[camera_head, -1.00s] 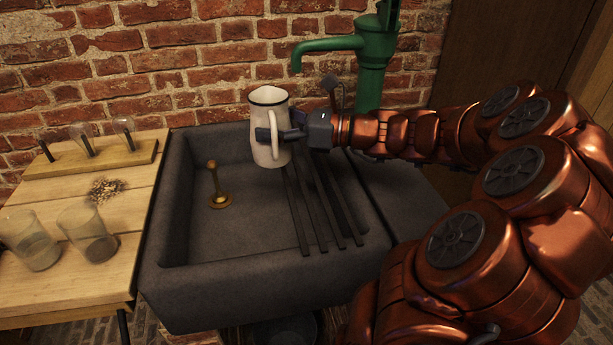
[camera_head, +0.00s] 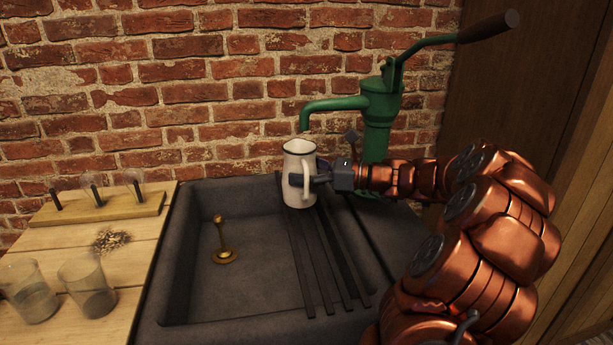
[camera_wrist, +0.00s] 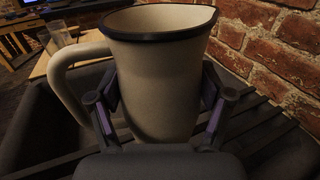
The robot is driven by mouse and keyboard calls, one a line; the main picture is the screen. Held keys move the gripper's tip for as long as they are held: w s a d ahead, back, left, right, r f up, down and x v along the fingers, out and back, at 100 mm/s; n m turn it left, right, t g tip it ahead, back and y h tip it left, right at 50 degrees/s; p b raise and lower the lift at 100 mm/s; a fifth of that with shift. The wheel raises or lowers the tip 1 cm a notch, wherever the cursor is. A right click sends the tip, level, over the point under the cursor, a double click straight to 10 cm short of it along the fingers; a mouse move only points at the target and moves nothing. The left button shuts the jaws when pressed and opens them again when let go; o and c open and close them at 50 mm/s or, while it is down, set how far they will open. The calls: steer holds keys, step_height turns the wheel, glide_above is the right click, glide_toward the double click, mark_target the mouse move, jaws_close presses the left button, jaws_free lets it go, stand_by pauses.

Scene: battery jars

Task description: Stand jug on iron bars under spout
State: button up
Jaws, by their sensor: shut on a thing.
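The jug (camera_head: 297,167) is cream with a dark rim and a side handle. It is upright at the back end of the iron bars (camera_head: 325,262), below the spout (camera_head: 307,113) of the green pump. I cannot tell whether its base touches the bars. My gripper (camera_head: 318,180) is shut on the jug from the right. In the wrist view, the jug (camera_wrist: 157,75) fills the space between my gripper's two fingers (camera_wrist: 162,112), with its handle to the left. The jug's base is hidden there.
The dark stone sink (camera_head: 185,255) holds a brass plug (camera_head: 225,255) left of the bars. A wooden board (camera_head: 60,260) at left carries glass jars (camera_head: 87,288) and a rack (camera_head: 100,208). The brick wall (camera_head: 220,90) is close behind. The pump (camera_head: 378,130) stands behind my arm.

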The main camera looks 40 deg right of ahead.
steer(key=w+d+f, duration=0.3)
steer(key=shift+d+f, duration=0.25)
steer(key=shift+f, duration=0.15)
steer(key=shift+f, duration=0.15)
stand_by(0.4)
steer(key=o, duration=1.4)
steer(key=shift+f, duration=0.1)
steer(key=v, duration=1.2)
